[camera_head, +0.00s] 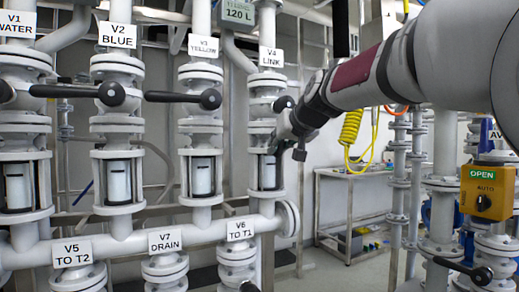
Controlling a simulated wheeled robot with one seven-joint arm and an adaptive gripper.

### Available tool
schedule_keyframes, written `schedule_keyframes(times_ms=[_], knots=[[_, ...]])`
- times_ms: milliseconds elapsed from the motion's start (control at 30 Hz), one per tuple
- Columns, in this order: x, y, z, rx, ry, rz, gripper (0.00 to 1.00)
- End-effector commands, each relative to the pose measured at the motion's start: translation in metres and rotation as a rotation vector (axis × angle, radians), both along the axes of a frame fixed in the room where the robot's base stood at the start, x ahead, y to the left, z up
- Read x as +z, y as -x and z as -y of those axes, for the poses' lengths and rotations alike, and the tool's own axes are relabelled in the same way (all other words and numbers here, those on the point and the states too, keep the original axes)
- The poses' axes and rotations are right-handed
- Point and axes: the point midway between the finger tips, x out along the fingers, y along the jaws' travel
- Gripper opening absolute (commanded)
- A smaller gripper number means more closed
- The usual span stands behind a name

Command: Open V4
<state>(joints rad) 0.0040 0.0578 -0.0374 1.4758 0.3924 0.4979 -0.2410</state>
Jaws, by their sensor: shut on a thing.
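The V4 valve (264,84) stands in the rightmost of the white pipe columns, under its "V4 LINK" label (271,57). Its dark round handle hub (284,103) shows at the right side of the valve body. My gripper (288,146) comes in from the upper right and is just below and right of that hub, in front of the column. It is shut on the V4 handle; the handle's lever is mostly hidden by the gripper, so its exact angle is hard to tell.
The V2 lever (70,91) and V3 lever (175,97) extend left, roughly level. A sight glass (268,172) sits below V4. The V6 pipe (237,255) is lower down. A yellow selector box (487,190) and a metal bench (345,172) stand to the right.

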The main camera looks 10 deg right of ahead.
Motion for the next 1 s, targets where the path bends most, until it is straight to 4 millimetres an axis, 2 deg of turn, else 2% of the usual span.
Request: schedule_keyframes(times_ms=[33, 300, 933, 967, 1000], knots=[[-0.005, -0.002, 0.006, -0.003, 0.034, 0.002, 0.0], [-0.005, -0.005, 0.019, -0.003, 0.149, 0.036, 0.0], [-0.004, -0.006, 0.023, -0.005, 0.187, 0.049, 0.0], [-0.004, -0.006, 0.023, -0.005, 0.187, 0.049, 0.25], [-0.003, -0.006, 0.023, -0.005, 0.187, 0.049, 0.34]])
